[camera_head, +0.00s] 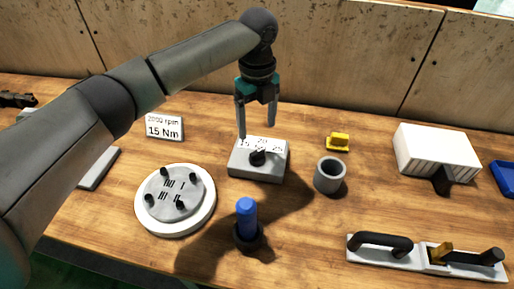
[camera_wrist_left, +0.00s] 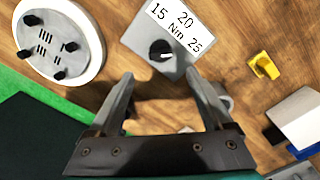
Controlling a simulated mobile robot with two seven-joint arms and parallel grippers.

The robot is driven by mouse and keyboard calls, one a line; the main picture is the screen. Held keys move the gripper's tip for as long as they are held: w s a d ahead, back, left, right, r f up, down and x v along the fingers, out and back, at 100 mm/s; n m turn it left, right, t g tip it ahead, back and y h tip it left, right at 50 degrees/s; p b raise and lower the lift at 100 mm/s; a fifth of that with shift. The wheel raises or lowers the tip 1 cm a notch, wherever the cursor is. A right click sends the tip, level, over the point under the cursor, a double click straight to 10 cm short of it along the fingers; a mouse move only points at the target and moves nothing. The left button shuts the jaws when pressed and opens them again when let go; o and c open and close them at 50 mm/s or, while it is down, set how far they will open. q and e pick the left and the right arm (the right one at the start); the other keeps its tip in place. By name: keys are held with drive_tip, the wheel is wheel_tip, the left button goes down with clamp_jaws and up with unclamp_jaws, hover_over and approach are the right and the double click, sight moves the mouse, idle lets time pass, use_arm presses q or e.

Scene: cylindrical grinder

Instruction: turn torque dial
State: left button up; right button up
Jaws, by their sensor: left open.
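The torque dial is a black knob (camera_head: 257,157) on a light grey box (camera_head: 270,172) in the middle of the table. In the left wrist view the knob (camera_wrist_left: 160,50) has a white pointer mark, and the box (camera_wrist_left: 177,68) reads 15, 20, 25 and Nm. The pointer's exact reading is hard to tell. A white sign (camera_head: 164,128) behind reads 15 Nm, with an rpm line above. My left gripper (camera_head: 256,131) is open and empty, pointing down above the box's back part, apart from the knob. My right gripper is not in view.
A round white plate (camera_head: 205,218) with black pegs lies left. A blue-handled tool (camera_head: 247,216) stands in front. A grey cup (camera_head: 330,176), yellow block (camera_head: 338,142) and white ribbed box (camera_head: 436,150) are right. A handled fixture (camera_head: 415,262) lies front right.

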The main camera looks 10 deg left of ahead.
sight(257, 152)
use_arm(q)
wheel_tip(257, 152, down, 8)
drive_tip(key=shift+r+b, duration=0.1)
drive_tip(key=shift+b, duration=0.45)
drive_tip(key=shift+f, duration=0.55)
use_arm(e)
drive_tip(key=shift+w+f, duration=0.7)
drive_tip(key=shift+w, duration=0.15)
use_arm(q)
clamp_jaws()
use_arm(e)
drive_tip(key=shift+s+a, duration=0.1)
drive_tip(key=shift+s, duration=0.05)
